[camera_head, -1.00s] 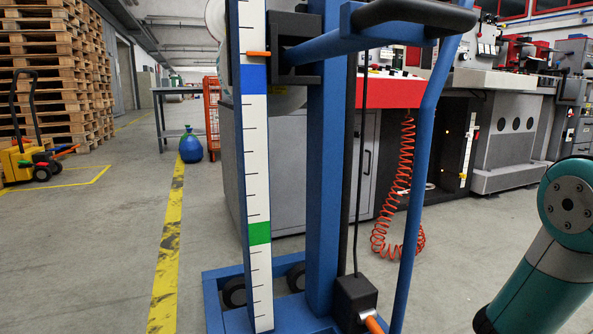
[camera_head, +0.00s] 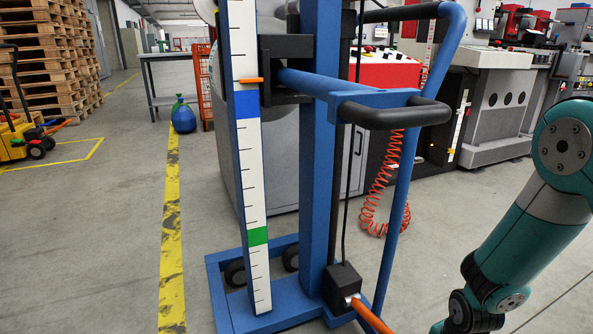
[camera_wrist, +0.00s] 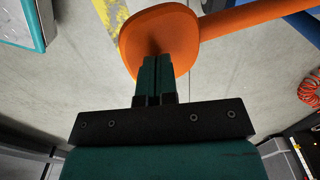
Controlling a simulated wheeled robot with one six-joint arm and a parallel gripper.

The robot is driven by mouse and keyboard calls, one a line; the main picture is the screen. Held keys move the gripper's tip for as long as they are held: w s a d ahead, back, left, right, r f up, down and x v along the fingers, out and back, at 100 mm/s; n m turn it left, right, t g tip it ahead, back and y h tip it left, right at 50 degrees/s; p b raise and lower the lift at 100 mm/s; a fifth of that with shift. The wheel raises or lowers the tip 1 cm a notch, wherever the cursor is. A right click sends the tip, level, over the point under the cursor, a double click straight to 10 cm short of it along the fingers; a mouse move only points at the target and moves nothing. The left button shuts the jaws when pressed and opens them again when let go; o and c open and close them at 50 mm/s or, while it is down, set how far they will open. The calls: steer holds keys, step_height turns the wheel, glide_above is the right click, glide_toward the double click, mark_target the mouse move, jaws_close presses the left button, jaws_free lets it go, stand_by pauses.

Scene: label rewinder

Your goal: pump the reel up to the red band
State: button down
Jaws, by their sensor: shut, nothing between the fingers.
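The blue lifter stands in the middle of the head view, with a white scale (camera_head: 248,190) up its mast (camera_head: 318,170). An orange pointer (camera_head: 249,81) on the black carriage (camera_head: 288,65) sits just above the blue band (camera_head: 248,105). A green band (camera_head: 257,236) is lower down; no red band shows. A pale rounded edge (camera_head: 206,9), perhaps the reel, is mostly hidden behind the scale. The orange pump pedal (camera_head: 368,315) slopes down from a black block; its broad pad fills the wrist view's top (camera_wrist: 155,32). My gripper (camera_wrist: 157,58) is shut and empty, tips overlapping the pad; contact is unclear.
The blue push handle (camera_head: 395,112) with black grips juts out from the lifter. A blue bottle (camera_head: 183,117), a table (camera_head: 185,56) and pallets (camera_head: 55,60) stand behind left. A coiled red hose (camera_head: 380,190) hangs before machines at right. Floor left of the lifter is clear.

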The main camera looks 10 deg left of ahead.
step_height(320, 180, down, 17)
steer(key=b, duration=1)
step_height(320, 180, up, 17)
steer(key=p, duration=1.6)
steer(key=shift+r, duration=0.1)
steer(key=shift+f, duration=0.2)
